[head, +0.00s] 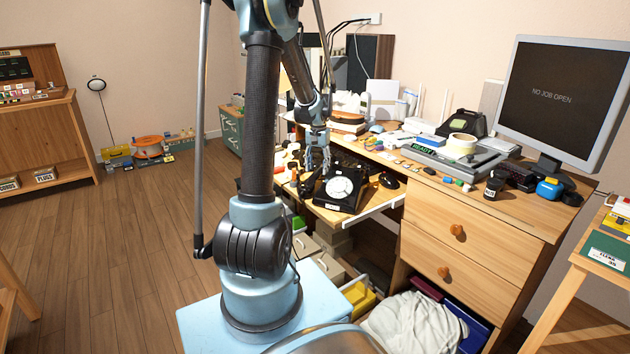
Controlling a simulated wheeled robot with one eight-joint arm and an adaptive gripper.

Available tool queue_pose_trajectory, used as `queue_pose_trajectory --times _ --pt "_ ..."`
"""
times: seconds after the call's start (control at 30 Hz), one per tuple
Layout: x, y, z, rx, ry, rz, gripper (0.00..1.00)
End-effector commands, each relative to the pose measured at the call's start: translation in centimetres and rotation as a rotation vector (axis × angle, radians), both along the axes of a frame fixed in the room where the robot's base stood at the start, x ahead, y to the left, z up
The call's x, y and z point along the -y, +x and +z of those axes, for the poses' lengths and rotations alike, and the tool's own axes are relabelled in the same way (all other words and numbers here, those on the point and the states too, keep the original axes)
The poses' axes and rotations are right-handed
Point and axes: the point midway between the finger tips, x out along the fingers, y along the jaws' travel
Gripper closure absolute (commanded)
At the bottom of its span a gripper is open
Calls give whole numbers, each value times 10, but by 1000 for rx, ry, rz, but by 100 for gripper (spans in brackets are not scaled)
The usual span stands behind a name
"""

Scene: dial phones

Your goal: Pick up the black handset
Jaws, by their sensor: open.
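A black dial phone (328,204) with a white round dial (339,188) sits on the low pull-out shelf of the desk, right of my arm's column. The black handset cannot be told clearly from the phone's dark body at this size. My gripper (318,164) is open and points down, just above and behind the left part of the phone. No thing shows between its fingers. Whether the fingertips touch anything is too small to tell.
A black mouse-like object (389,181) lies right of the phone. The crowded desk top holds a tape roll (461,145) and a monitor (563,98). Small items stand left of the phone.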

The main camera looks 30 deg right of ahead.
Motion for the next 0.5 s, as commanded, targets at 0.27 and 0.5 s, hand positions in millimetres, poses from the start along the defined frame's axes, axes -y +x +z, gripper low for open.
queue_pose_trajectory --times 0.27,0.5 --pt "-4 0 -33 0 0 0 50" --pt "-5 -1 -39 0 0 0 50"
